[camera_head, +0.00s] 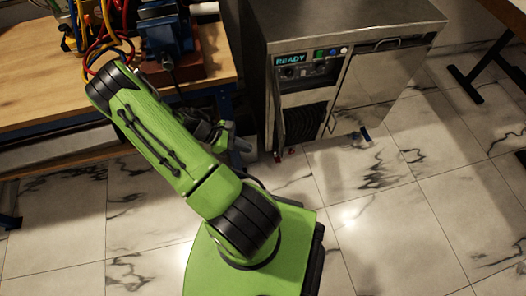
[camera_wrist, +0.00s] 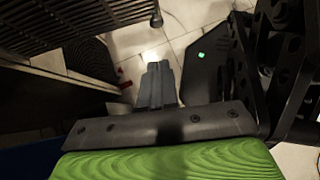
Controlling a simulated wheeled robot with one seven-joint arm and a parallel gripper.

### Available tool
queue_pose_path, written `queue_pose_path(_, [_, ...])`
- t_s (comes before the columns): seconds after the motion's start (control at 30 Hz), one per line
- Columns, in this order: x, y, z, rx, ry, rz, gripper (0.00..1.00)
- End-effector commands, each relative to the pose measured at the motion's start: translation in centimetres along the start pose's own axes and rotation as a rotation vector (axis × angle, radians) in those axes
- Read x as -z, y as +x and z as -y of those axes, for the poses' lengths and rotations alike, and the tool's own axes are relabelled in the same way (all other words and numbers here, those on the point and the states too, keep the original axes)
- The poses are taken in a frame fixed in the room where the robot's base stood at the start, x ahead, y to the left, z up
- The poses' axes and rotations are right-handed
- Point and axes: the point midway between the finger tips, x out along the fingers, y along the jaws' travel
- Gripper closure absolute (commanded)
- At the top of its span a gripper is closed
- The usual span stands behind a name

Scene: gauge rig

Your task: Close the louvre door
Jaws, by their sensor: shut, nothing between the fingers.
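The louvre door (camera_head: 280,122) shows in the head view as a narrow, nearly edge-on panel at the left of the steel cabinet's front, below the READY display. It stands out from the front, and dark ridged slats (camera_head: 306,124) show to its right. In the wrist view, dark slatted surfaces (camera_wrist: 70,22) fill the upper left; I cannot tell which one is the door. My gripper (camera_head: 240,146) is left of the cabinet, low beside the door, partly hidden by my arm. In the wrist view its fingers (camera_wrist: 159,80) are together and empty. Contact with the door cannot be made out.
A wooden workbench (camera_head: 40,95) with a blue vise (camera_head: 165,30) and coloured hoses stands left. The marble-tiled floor (camera_head: 410,220) in front of the cabinet is mostly clear.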

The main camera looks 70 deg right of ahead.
Motion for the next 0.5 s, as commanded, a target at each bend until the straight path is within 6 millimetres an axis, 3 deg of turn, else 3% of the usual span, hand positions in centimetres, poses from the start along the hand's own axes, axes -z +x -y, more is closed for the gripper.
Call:
queue_pose_path(0.03, [0.2, 1.4, 0.1, 0.004, 0.001, 0.002, 1.00])
queue_pose_path(0.2, [-0.5, 4.7, 0.1, 0.004, 0.003, 0.001, 1.00])
queue_pose_path(0.5, [-2.7, 6.6, 0.0, 0.000, 0.001, -0.002, 1.00])
